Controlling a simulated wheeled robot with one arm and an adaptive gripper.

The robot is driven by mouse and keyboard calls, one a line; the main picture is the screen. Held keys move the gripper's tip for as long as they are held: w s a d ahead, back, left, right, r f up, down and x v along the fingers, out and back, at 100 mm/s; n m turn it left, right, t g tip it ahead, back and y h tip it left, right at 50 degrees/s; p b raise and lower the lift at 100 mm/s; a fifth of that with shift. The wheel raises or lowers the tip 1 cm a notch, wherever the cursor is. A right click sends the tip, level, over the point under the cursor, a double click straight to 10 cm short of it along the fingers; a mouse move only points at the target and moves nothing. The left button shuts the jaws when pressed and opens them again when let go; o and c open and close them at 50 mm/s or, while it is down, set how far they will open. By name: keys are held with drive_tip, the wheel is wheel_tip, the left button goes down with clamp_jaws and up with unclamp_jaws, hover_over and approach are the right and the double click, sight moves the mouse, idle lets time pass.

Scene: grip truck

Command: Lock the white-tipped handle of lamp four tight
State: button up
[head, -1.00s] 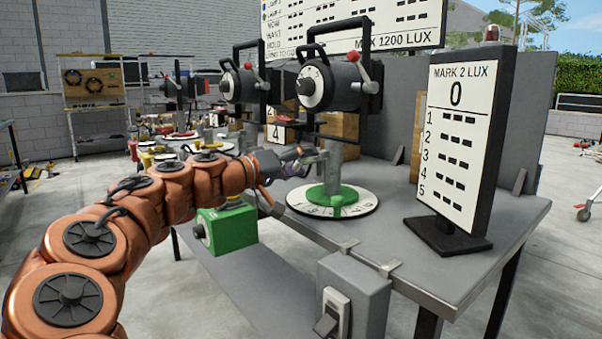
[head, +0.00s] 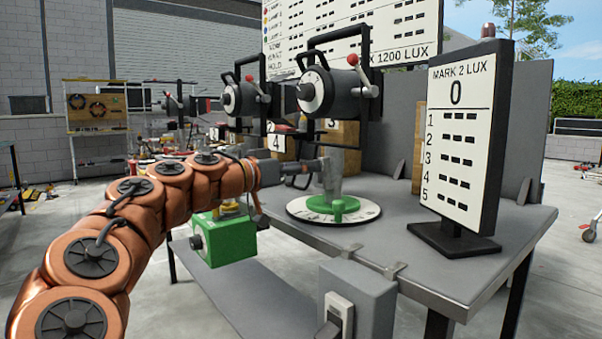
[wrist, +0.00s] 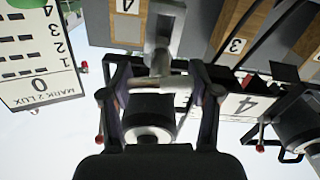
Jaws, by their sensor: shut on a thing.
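The nearest lamp (head: 335,90) hangs in a black yoke on a grey post (head: 331,170). My gripper (head: 317,168) is at the post, below the lamp. In the wrist view my gripper (wrist: 160,88) has one finger on each side of a pale bar, seemingly the white-tipped handle (wrist: 150,83), and is shut on it. The lamp's dark round body (wrist: 148,128) lies beyond it. The handle is too small to make out in the head view.
A white dial with a green centre (head: 300,210) surrounds the post's foot on the grey bench (head: 440,262). A MARK 2 LUX board (head: 457,140) stands at right. A green box (head: 228,238) is below my arm. A second lamp (head: 240,97) stands behind at left.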

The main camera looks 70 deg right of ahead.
idle(0.4)
drive_tip(key=o, duration=1.2)
drive_tip(key=v, duration=1.2)
drive_tip(key=shift+r, duration=0.1)
